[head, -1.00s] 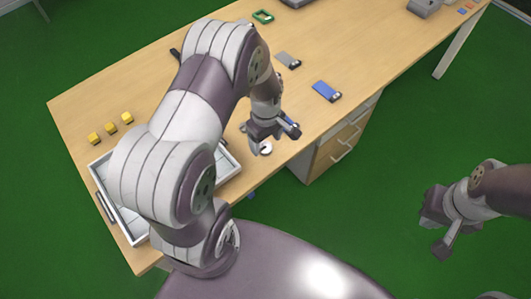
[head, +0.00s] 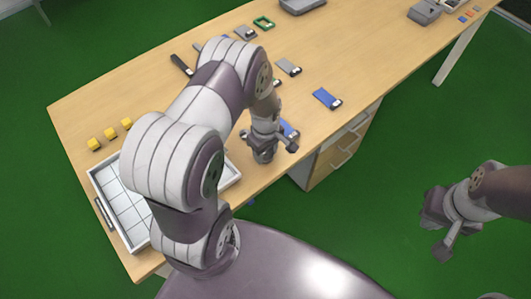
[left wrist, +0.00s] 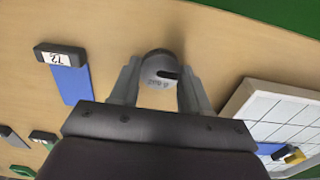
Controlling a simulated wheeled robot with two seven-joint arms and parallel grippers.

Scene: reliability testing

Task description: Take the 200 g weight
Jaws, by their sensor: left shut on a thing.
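The 200 g weight (left wrist: 160,66) is a grey cylinder with upside-down "200 g" lettering, seen between my left fingers in the left wrist view. My left gripper (left wrist: 160,84) is shut on it, one finger on each side. In the head view my left gripper (head: 265,153) is low at the table's front edge, and the weight is mostly hidden by the gripper there. I cannot tell whether it touches the table. My right gripper (head: 438,234) is off the table at the right, over the green floor, and its opening is unclear.
A white gridded tray (head: 107,213) lies left of my left arm, with several yellow blocks (head: 110,133) behind it. A blue item with a dark end (head: 326,97) and a grey one (head: 288,67) lie farther back. The wooden table (head: 350,55) has free room at centre right.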

